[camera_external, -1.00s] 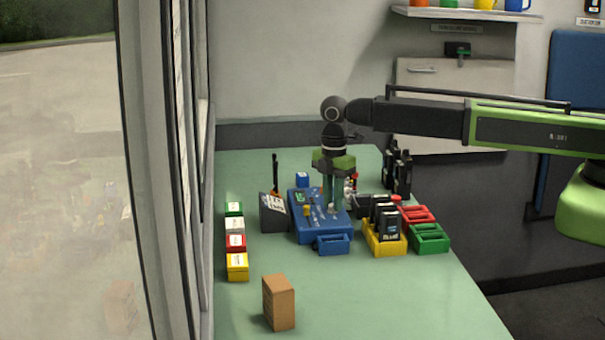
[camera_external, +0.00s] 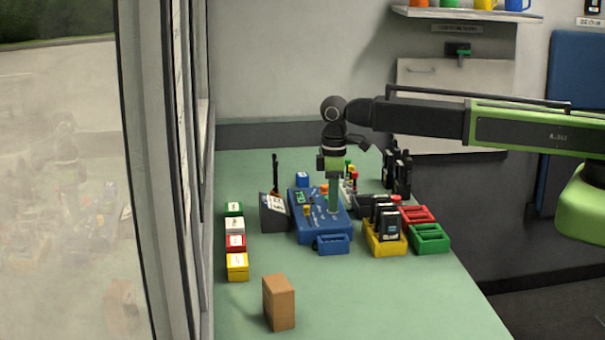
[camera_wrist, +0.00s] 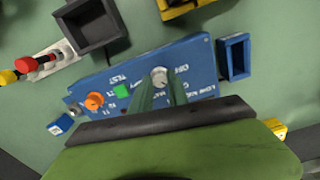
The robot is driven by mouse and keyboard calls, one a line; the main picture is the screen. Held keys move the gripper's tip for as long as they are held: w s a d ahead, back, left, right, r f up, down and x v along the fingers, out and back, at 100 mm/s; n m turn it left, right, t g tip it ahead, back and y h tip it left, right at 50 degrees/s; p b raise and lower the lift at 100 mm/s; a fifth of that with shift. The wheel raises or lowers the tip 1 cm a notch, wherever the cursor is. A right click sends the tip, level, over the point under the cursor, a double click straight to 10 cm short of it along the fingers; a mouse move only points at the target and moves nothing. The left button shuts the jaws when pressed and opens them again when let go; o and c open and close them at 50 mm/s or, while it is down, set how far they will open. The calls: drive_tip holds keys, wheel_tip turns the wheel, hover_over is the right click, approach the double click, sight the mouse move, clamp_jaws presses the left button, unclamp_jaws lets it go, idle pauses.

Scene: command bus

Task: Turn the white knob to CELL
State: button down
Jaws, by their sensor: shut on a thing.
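The white knob (camera_wrist: 159,75) stands on the blue control panel (camera_wrist: 196,60), between my green fingertips in the wrist view. My gripper (camera_wrist: 160,84) is shut on the knob, one finger on either side. In the external view my gripper (camera_external: 333,211) points straight down onto the blue panel (camera_external: 305,226) and hides the knob. Small white lettering surrounds the knob, but I cannot tell which mark it points to.
An orange knob (camera_wrist: 94,101) and a green button (camera_wrist: 122,91) sit beside it on the panel. A blue bin (camera_external: 332,244) is in front. A yellow bin with black radios (camera_external: 386,246) stands right. Open table lies in front, around a brown box (camera_external: 279,302).

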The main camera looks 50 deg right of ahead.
drive_tip(key=shift+m, duration=0.5)
idle(0.3)
drive_tip(key=c, duration=1.3)
unclamp_jaws()
wheel_tip(320, 180, up, 18)
drive_tip(key=p, duration=1.7)
drive_tip(key=shift+f, duration=0.25)
